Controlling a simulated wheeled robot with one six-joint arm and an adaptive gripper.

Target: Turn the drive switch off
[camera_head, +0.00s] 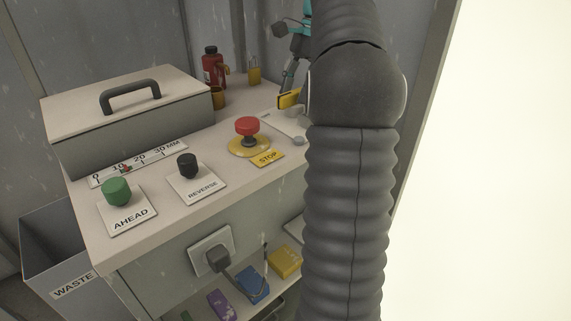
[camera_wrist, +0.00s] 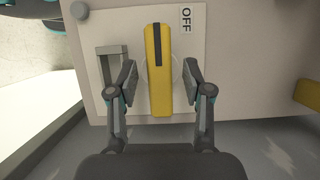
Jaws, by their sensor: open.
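The drive switch has a yellow handle (camera_wrist: 158,95) with a dark stripe at its upper end, on a pale plate (camera_wrist: 198,60) in the wrist view. The handle runs up and down in that picture. The word OFF stands on the plate to the upper right of the handle. My gripper (camera_wrist: 159,78) is open, one finger on each side of the handle, with small gaps seeming to show on both sides. In the head view the yellow handle (camera_head: 289,99) is partly hidden behind my arm, and my fingers are hard to make out.
A grey bracket (camera_wrist: 111,52) stands left of the handle. On the bench in the head view are a red STOP button (camera_head: 247,126), black REVERSE knob (camera_head: 187,160), green AHEAD knob (camera_head: 117,190) and a lidded box (camera_head: 140,135). A red bottle (camera_head: 212,70) stands behind.

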